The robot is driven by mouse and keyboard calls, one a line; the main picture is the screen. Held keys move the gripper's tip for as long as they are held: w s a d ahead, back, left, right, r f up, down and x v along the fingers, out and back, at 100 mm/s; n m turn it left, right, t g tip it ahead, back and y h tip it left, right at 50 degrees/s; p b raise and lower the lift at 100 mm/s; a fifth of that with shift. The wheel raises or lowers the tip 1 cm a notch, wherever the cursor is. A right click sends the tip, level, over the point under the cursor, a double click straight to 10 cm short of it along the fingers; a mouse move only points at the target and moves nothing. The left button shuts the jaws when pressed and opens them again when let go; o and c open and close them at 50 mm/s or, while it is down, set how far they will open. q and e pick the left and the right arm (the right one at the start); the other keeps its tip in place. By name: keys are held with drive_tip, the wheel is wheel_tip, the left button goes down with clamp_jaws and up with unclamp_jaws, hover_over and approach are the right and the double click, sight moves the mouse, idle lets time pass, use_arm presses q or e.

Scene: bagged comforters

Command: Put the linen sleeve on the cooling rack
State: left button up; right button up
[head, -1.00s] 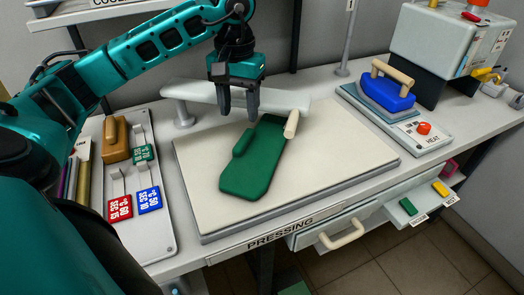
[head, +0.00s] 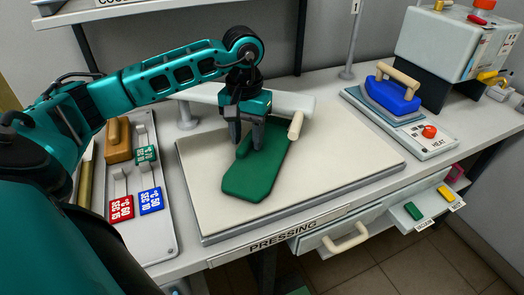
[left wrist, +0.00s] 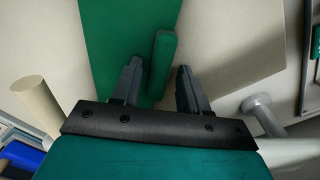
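A flat dark green piece (head: 256,176), seemingly the linen sleeve, lies on the cream pressing board. A raised green lobe runs along its left side, and a cream cylinder (head: 296,125) is at its upper right end. My left gripper (head: 247,146) points down at the piece with fingers apart. In the left wrist view the green lobe (left wrist: 162,62) shows between the open fingertips (left wrist: 158,78), with no clear contact. A shelf (head: 110,13) at the upper left has a partly cut-off label starting "COOL", seemingly the cooling rack. My right gripper is not in view.
A padded white arm on a post (head: 187,117) stands behind the green piece. A blue iron (head: 391,92) rests on a heat base at right. A tray with a brown block (head: 118,140) and coloured tags is at left. The board's front right is clear.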

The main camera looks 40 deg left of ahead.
use_arm(q)
clamp_jaws()
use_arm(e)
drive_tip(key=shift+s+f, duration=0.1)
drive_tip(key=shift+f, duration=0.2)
use_arm(q)
drive_tip(key=shift+r, duration=0.1)
drive_tip(key=shift+r, duration=0.55)
wheel_tip(320, 180, up, 2)
drive_tip(key=shift+r, duration=0.15)
drive_tip(key=s+d, duration=0.4)
drive_tip(key=d, duration=0.4)
drive_tip(key=s+d, duration=0.4)
drive_tip(key=d, duration=0.4)
drive_tip(key=w+r+m+p, duration=0.3)
drive_tip(key=w+r+p, duration=0.1)
drive_tip(key=w+p, duration=0.3)
drive_tip(key=shift+w+m+p, duration=0.3)
drive_tip(key=shift+w+p, duration=0.1)
drive_tip(key=shift+w, duration=0.2)
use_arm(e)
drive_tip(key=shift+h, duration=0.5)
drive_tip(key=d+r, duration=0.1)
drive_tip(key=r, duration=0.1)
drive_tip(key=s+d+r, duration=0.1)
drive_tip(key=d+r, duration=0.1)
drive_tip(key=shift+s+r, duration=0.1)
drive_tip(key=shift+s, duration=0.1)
